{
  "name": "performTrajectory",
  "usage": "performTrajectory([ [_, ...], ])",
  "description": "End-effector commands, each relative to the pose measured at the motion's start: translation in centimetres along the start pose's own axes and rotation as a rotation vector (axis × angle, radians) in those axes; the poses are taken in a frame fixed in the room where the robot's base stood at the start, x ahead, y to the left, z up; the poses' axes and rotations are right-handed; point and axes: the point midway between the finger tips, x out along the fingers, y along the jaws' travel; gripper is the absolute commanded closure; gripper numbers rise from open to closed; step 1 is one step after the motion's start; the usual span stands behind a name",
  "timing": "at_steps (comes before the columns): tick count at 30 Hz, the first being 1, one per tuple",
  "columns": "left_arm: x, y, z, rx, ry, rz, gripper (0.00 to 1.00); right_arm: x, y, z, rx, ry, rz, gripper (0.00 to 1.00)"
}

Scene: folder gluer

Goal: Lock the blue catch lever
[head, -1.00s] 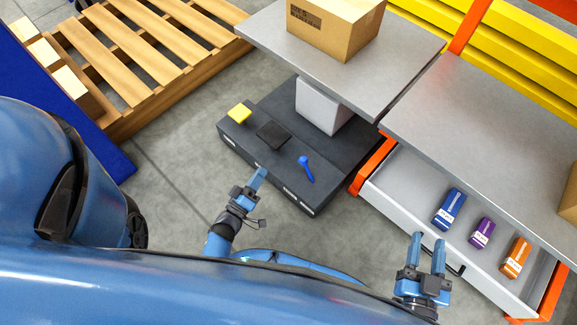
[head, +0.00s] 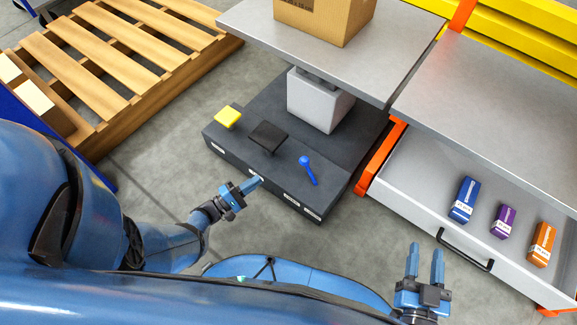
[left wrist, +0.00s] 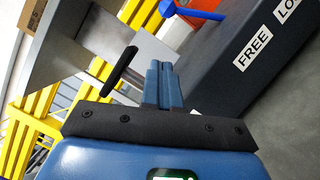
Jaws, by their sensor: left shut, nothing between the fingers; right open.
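The blue catch lever (head: 308,170) stands on top of the dark base of the lift table, near its front edge, its round knob toward the back left. In the left wrist view the lever (left wrist: 196,12) shows at the top, beside the white FREE label (left wrist: 253,49) and a partly cut-off label starting "LO" (left wrist: 287,8). My left gripper (head: 257,181) is shut and empty, at the front face of the base, left of the lever and apart from it. Its closed fingers (left wrist: 163,84) show in the left wrist view. My right gripper (head: 425,252) is open and empty, in front of the drawer.
A black pedal (head: 268,137) and a yellow pedal (head: 228,116) sit on the base left of the lever. The lift table top (head: 340,45) overhangs behind, carrying a cardboard box (head: 325,18). An open drawer (head: 420,205) with blue, purple and orange packs stands right. A pallet (head: 120,60) lies left.

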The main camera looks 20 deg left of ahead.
Motion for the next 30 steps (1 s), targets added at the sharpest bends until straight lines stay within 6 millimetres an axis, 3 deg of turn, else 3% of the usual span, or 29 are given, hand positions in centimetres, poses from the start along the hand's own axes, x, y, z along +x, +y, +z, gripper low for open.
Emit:
performTrajectory([
  [11,0.1,0.0,0.0,0.001,0.0,0.0,1.0,0.0,0.0,0.0,0.0,0.0,0.0,0.57],
  [17,1.4,0.0,0.0,0.002,-0.002,-0.001,1.0,0.0,0.0,0.1,0.0,0.0,0.0,0.57],
  [30,8.9,-0.2,0.1,0.003,-0.005,0.0,1.0,0.0,0.0,1.2,0.0,0.0,0.0,0.57],
])
